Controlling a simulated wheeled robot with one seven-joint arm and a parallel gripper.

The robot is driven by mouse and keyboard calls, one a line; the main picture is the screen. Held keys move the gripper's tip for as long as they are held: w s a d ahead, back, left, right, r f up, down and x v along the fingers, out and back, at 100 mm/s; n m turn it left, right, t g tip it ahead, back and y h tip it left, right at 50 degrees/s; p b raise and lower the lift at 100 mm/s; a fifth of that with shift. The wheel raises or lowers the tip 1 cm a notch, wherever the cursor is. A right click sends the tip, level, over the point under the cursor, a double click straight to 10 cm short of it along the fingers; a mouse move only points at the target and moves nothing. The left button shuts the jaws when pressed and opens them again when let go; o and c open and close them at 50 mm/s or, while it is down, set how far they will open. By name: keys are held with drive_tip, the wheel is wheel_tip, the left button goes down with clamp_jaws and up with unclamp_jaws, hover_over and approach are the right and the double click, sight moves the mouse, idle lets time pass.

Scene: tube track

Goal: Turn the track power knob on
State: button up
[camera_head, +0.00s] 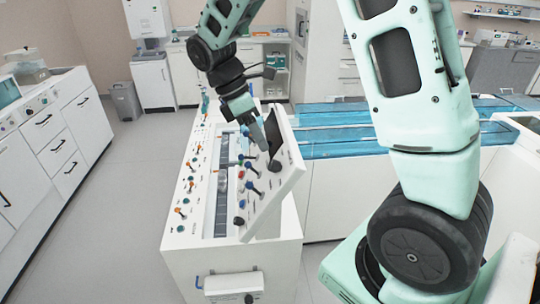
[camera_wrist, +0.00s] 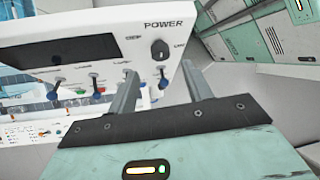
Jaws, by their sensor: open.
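The power knob (camera_wrist: 160,50) is a round black dial under the word POWER, near the right end of a white tilted control panel (camera_wrist: 60,30). It also shows in the head view (camera_head: 275,166), below the dark display. My gripper (camera_wrist: 160,72) is open and empty. In the wrist view its two fingers point at the panel, and the knob appears beyond the tips, in the gap between them. A blue-tipped lever (camera_wrist: 162,83) shows lower in the same gap. In the head view my gripper (camera_head: 261,141) is close to the panel; I cannot tell whether it touches.
Several coloured levers and knobs line the panel below the dark display (camera_wrist: 70,52). Another black knob (camera_head: 239,221) sits at the panel's lower end. Blue translucent track covers (camera_head: 340,140) lie behind. White counters (camera_head: 50,150) stand at the left, with clear floor between.

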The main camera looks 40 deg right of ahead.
sight(272, 161)
drive_tip(key=p+x, duration=0.1)
drive_tip(key=x, duration=0.6)
drive_tip(key=shift+f, duration=0.2)
drive_tip(key=c, duration=1)
